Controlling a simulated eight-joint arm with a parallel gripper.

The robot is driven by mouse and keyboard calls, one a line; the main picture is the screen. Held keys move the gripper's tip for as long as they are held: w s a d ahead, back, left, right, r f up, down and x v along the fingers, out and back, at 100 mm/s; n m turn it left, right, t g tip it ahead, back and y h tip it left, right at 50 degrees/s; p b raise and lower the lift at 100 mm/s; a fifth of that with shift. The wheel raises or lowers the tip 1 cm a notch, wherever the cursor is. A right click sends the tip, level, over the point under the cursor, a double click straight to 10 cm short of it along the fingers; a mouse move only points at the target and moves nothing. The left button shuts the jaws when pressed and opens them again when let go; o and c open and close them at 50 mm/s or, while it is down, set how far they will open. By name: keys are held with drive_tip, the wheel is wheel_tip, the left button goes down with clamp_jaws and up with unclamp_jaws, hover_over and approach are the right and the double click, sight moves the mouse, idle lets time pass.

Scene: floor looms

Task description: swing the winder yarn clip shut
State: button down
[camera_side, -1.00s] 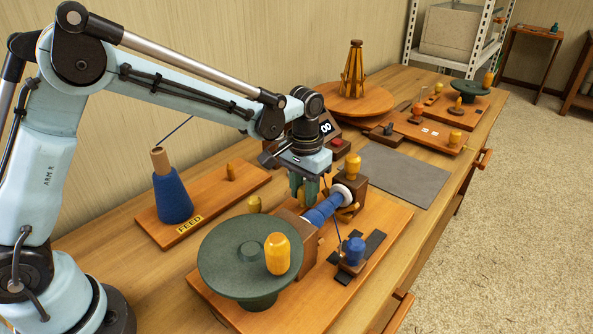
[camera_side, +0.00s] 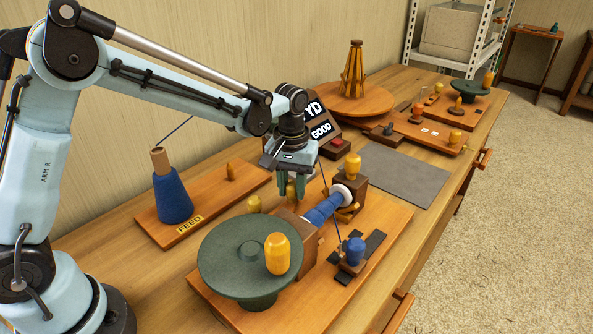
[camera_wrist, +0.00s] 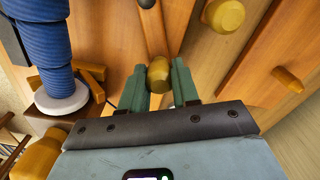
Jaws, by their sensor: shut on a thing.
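My gripper (camera_side: 292,190) is low over the winder, on the wall side of the blue-wound bobbin. In the wrist view my gripper (camera_wrist: 160,85) has its green fingers closed on the sides of a small yellow knob (camera_wrist: 159,73). A wooden bar (camera_wrist: 154,32) runs from the knob to a dark round cap (camera_wrist: 146,3), apparently the yarn clip; whether it is fully shut I cannot tell. The fingers mostly hide the knob in the side view. The bobbin (camera_side: 322,210) is also in the wrist view (camera_wrist: 42,40), left of the fingers.
The green crank wheel (camera_side: 225,255) stands in front. The blue yarn cone (camera_side: 172,195) is on the FEED board (camera_side: 205,215) to the left. A yellow-topped post (camera_side: 352,166) is close right of my gripper. A display (camera_side: 320,125) reads GOOD. A grey mat (camera_side: 405,175) lies clear.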

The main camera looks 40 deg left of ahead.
drive_tip(key=a+n, duration=0.1)
drive_tip(key=s+n, duration=0.1)
drive_tip(key=n, duration=0.1)
drive_tip(key=shift+a, duration=0.35)
drive_tip(key=shift+s+a+n, duration=0.4)
drive_tip(key=shift+s+n, duration=0.05)
drive_tip(key=shift+n, duration=0.65)
drive_tip(key=shift+a, duration=0.1)
drive_tip(key=c, duration=0.8)
unclamp_jaws()
wheel_tip(320, 180, up, 12)
drive_tip(key=shift+r, duration=0.1)
drive_tip(key=shift+s, duration=0.1)
